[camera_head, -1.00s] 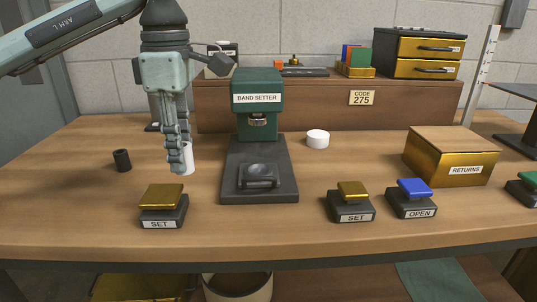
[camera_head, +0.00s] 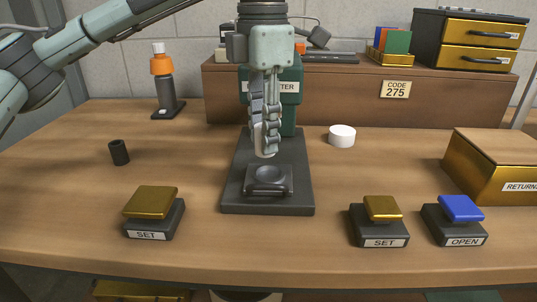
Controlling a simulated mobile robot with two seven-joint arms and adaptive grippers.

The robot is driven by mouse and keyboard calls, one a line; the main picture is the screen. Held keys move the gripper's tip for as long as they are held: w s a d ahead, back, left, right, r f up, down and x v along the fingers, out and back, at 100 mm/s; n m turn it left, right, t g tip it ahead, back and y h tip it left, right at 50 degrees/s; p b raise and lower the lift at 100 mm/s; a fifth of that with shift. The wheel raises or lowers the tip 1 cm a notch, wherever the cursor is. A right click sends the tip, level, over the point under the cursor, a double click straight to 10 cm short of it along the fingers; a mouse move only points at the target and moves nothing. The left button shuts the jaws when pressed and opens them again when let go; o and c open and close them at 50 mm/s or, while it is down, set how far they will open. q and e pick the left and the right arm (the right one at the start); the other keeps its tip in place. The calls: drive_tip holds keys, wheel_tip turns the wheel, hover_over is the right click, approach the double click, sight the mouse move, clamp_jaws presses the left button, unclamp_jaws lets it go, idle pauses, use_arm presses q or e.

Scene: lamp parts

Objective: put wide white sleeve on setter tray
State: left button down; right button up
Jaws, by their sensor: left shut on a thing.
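My left gripper (camera_head: 266,146) is shut on a white sleeve (camera_head: 261,142), with the fingers covering much of it. It holds the sleeve upright above the setter tray (camera_head: 268,187), a dark block with a round shallow dish on the front of the band setter's base. A gap shows between the sleeve's lower end and the dish. The green band setter (camera_head: 289,100) stands behind the gripper, and its head is partly hidden by the fingers. My right gripper is not in view.
A short white cylinder (camera_head: 342,136) stands right of the setter, and a small black sleeve (camera_head: 119,152) stands at the left. Set buttons (camera_head: 151,202) (camera_head: 382,208), a blue open button (camera_head: 461,208) and a returns box (camera_head: 492,165) line the front and right.

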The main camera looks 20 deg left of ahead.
sight(268, 156)
use_arm(q)
drive_tip(key=shift+w+d+f, duration=0.15)
drive_tip(key=shift+d+f, duration=0.2)
drive_tip(key=shift+f, duration=0.1)
wheel_tip(268, 156, down, 3)
drive_tip(key=shift+f, duration=0.3)
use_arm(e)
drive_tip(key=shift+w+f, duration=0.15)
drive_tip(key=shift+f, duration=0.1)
use_arm(q)
drive_tip(key=shift+f, duration=0.1)
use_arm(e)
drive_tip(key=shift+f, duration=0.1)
use_arm(q)
drive_tip(key=c, duration=1.2)
unclamp_jaws()
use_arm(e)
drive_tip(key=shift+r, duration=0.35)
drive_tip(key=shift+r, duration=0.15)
